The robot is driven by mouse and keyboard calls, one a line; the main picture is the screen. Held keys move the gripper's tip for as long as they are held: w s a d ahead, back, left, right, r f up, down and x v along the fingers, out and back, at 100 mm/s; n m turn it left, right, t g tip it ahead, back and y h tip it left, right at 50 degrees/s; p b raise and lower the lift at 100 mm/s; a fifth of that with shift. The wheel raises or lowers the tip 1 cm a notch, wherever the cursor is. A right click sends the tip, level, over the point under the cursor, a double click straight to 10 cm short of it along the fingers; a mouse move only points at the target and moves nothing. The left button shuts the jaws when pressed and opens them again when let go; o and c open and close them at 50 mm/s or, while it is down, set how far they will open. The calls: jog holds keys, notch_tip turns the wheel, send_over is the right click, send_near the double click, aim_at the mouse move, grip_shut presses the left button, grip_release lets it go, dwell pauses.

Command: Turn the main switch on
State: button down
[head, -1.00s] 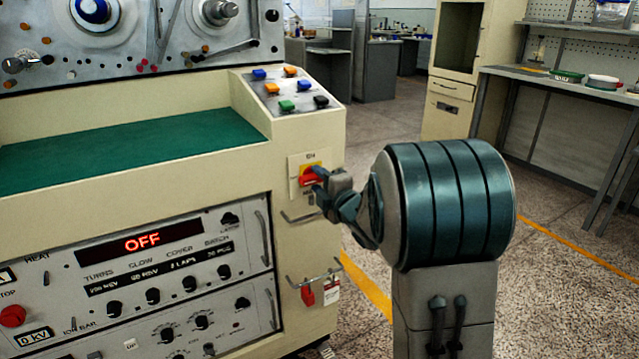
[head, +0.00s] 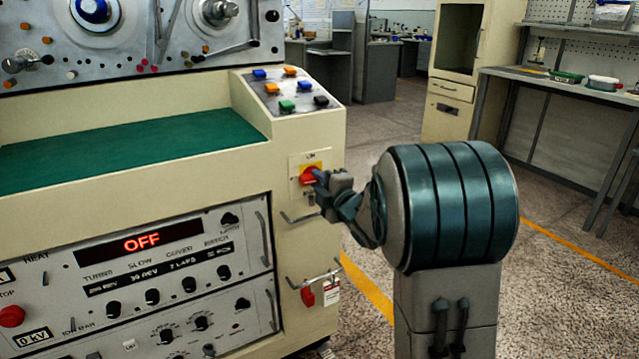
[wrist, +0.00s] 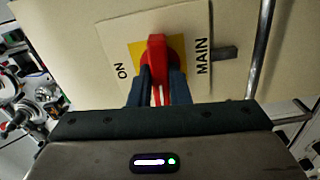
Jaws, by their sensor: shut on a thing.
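The main switch is a red rotary handle (wrist: 157,52) on a yellow square, set in a cream plate (wrist: 112,40) marked ON and MAIN. In the head view the red switch (head: 309,175) sits on the cream end panel of the machine, partly hidden by my gripper (head: 319,180). In the wrist view my gripper (wrist: 160,85) has its two dark fingers on either side of the red handle, shut on it. The handle lies lengthwise between the fingers, and ON is to its left in that view.
Below the switch, a metal bar handle (head: 300,217) and a rail with a red padlock (head: 308,296) and tag stick out from the panel. Coloured buttons (head: 287,105) lie on the sloped top.

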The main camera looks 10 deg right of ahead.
jog(key=m, duration=0.3)
jog(key=shift+b, duration=0.4)
jog(key=m, duration=0.5)
jog(key=m+p, duration=0.1)
jog(key=m, duration=0.3)
jog(key=m+p, duration=0.2)
jog(key=m, duration=0.2)
jog(key=shift+m, duration=0.3)
jog(key=c, duration=1.4)
grip_release()
jog(key=shift+o, duration=0.2)
